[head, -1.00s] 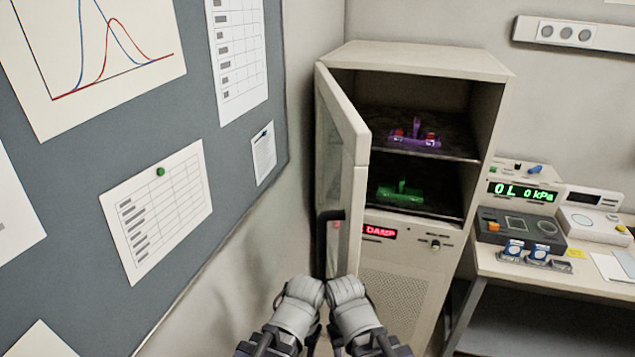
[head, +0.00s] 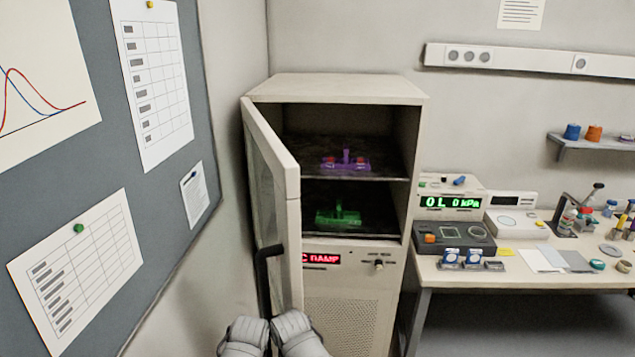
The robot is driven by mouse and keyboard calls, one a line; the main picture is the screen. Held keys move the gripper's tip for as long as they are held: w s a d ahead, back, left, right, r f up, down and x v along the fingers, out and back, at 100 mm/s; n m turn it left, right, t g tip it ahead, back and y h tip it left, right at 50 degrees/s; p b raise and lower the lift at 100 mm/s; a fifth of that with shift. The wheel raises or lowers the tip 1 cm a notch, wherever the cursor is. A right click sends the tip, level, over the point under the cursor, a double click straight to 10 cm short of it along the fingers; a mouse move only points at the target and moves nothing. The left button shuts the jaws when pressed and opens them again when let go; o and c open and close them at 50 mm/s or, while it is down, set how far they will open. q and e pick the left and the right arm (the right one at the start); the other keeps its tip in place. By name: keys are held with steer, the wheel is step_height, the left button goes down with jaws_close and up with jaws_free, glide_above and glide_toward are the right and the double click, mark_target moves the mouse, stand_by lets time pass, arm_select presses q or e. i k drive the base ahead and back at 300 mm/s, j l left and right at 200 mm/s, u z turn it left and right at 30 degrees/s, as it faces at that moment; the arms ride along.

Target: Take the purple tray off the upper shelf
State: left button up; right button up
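The purple tray (head: 358,164) sits on the upper shelf (head: 391,178) inside the open cabinet (head: 340,88). It has an upright purple handle and small red items on it. A green tray (head: 338,217) with a similar handle sits in the compartment below. My two arms show at the bottom edge of the head view, close together in front of the cabinet, low and well short of the purple tray. Only grey arm parts show; the fingertips of both grippers are hidden.
The cabinet door (head: 272,190) stands open on the left, its dark handle (head: 263,262) facing left. A bench (head: 520,277) with instruments stands to the right. A pin board (head: 130,200) covers the left wall. The space before the shelves looks clear.

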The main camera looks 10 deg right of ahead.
mark_target(345, 163)
steer(key=l+z, duration=0.1)
steer(key=z, duration=0.5)
steer(key=i+z, duration=0.1)
steer(key=z, duration=1.05)
steer(key=i+z, duration=0.1)
steer(key=z, duration=0.5)
steer(key=i+z, duration=0.1)
steer(key=z, duration=1.05)
steer(key=i+j+z, duration=0.1)
steer(key=z, duration=0.5)
steer(key=j+z, duration=0.1)
steer(key=z, duration=0.5)
steer(key=j+z, duration=0.45)
steer(key=j, duration=0.2)
steer(key=j+z, duration=0.35)
steer(key=j, duration=0.65)
steer(key=j+u, duration=0.1)
steer(key=u, duration=0.3)
steer(key=j+u, duration=0.15)
steer(key=u, duration=0.3)
steer(key=j+u, duration=0.1)
steer(key=u, duration=0.3)
steer(key=i+l, duration=0.05)
